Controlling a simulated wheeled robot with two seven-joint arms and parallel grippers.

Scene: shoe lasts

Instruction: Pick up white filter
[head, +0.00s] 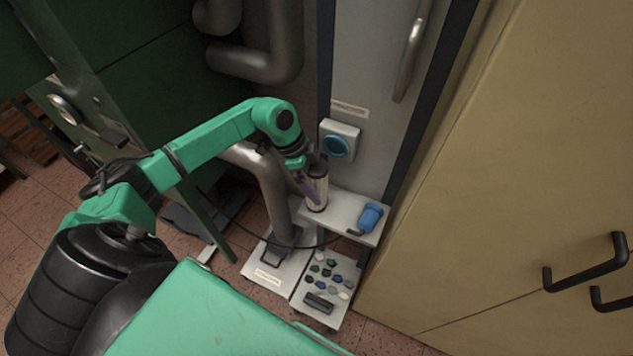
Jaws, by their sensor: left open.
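The white filter (318,190) is a small upright cylinder with a pale side and a dark top. It stands on a white shelf (345,215) in front of the grey door panel. My left gripper (309,188) reaches down to it from the upper left, with a purplish finger beside or in front of its left side. The gripper is open, and I cannot tell whether a finger touches the filter. Part of the filter is hidden by the gripper. My right gripper is not in view.
A blue part (371,217) sits at the shelf's right end. A white box with a blue round face (337,145) is on the panel above. A button panel (325,285) is below. A thick grey pipe (273,195) rises left of the filter. A beige cabinet (520,150) fills the right.

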